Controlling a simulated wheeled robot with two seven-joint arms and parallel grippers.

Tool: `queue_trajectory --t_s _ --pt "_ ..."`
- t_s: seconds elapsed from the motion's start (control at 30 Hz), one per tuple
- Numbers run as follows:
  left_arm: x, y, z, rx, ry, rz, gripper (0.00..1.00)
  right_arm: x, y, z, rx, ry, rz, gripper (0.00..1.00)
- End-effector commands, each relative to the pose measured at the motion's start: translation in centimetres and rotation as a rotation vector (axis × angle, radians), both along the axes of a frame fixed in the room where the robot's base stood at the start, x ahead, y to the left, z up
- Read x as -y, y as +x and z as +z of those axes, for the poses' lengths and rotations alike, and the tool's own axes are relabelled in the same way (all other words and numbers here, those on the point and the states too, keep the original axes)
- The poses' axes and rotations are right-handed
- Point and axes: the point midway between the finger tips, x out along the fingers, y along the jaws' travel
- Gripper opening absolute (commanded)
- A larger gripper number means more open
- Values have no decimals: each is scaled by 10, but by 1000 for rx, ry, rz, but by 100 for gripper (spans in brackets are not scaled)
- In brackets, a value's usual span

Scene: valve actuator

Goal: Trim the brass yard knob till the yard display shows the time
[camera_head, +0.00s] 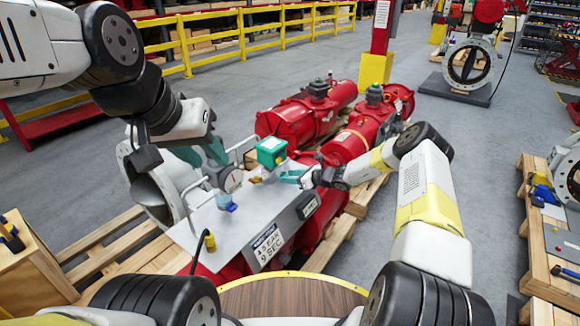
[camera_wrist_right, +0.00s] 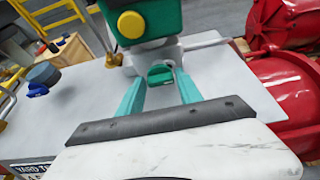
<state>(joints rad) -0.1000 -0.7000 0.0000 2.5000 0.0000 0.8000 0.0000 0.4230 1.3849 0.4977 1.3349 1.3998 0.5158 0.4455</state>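My right gripper (camera_head: 290,176) is low over the grey metal panel (camera_head: 188,236), near the green box (camera_head: 271,152). In the right wrist view its teal fingers (camera_wrist_right: 160,88) are apart, on either side of a small green part (camera_wrist_right: 160,75) under the box; contact is unclear. A small brass piece (camera_head: 256,179) lies left of the fingertips; brass also shows in the right wrist view (camera_wrist_right: 113,60). I cannot tell if this is the yard knob. The display (camera_head: 308,206) is on the panel's front edge, unreadable. My left gripper (camera_head: 207,153) is above the round gauge (camera_head: 231,180); its opening is unclear.
A white sign (camera_head: 267,245) on the panel's front shows "9 SEC" on its bottom line. A blue handle (camera_head: 226,203) stands on the panel left of the brass piece. Red actuator cylinders (camera_head: 300,118) lie behind. A wooden pallet (camera_head: 100,245) is at left.

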Motion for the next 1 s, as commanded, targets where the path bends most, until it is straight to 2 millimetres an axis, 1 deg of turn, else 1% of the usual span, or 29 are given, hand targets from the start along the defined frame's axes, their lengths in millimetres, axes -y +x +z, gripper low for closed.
queue_trajectory --t_s 0.03,0.1,0.2,0.57,1.0 --pt "0 0 0 0 0 0 36 0 0 0 0 0 0 31" --pt "0 0 0 0 0 0 36 0 0 0 0 0 0 17" --pt "0 0 0 0 0 0 36 0 0 0 0 0 0 0" --pt "0 0 0 0 0 0 36 0 -1 0 49 -34 -1 0" --pt "0 0 0 0 0 0 36 -3 -5 -1 270 -197 -2 0"
